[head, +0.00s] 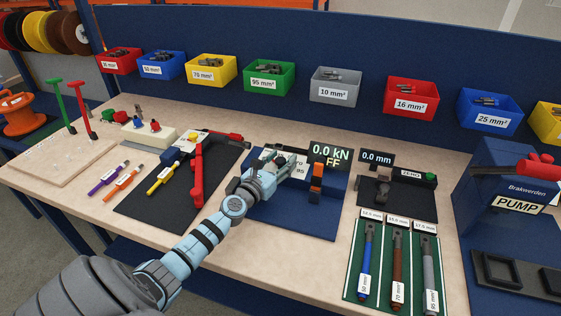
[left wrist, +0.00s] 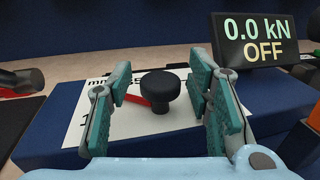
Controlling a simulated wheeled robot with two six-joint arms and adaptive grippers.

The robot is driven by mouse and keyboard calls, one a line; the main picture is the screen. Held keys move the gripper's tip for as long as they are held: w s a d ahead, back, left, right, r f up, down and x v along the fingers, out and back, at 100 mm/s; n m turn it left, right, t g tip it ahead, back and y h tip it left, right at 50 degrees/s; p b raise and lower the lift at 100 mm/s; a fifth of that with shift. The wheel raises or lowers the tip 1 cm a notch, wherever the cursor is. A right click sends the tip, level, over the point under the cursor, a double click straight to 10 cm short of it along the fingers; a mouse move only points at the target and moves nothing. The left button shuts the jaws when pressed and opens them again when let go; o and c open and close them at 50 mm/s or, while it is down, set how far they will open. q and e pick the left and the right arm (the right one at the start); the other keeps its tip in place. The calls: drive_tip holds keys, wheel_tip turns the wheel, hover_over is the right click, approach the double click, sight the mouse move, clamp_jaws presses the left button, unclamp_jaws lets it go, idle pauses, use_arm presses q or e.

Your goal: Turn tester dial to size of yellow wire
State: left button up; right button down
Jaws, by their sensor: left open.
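The tester (head: 330,187) is a blue block on a blue mat, with a display (head: 331,155) reading 0.0 kN OFF. In the left wrist view its black dial knob (left wrist: 163,88) stands on a white scale plate (left wrist: 100,112), with a red pointer towards the upper left; most scale numbers are hidden. My left gripper (head: 290,165) is open, and in the left wrist view its fingers (left wrist: 163,100) stand either side of the knob, apart from it. A short yellow wire (head: 162,179) with a white tag lies on the black mat; its size is too small to read. My right gripper is not in view.
A red-handled tool (head: 197,175) lies on the black mat left of my arm. An orange part (head: 316,180) stands on the tester's right. A green tray (head: 385,290) holds blue, brown and grey cables. Labelled bins (head: 269,80) line the back panel.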

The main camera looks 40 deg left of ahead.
use_arm(q)
clamp_jaws()
drive_tip(key=shift+d+r+n+y+p, duration=0.1)
drive_tip(key=shift+r+n+y+p, duration=0.15)
drive_tip(key=shift+n+y+p, duration=0.9)
drive_tip(key=shift+f+n+g+y+p, duration=0.1)
drive_tip(key=shift+n+g+y+p, duration=0.6)
drive_tip(key=shift+y, duration=0.55)
drive_tip(key=shift+f+n+g+y, duration=0.1)
drive_tip(key=shift+n+g+y, duration=0.35)
drive_tip(key=shift+y, duration=0.55)
drive_tip(key=shift+n+g+y, duration=0.95)
drive_tip(key=shift+n+y, duration=0.15)
drive_tip(key=shift+y, duration=0.3)
unclamp_jaws()
drive_tip(key=shift+s, duration=0.1)
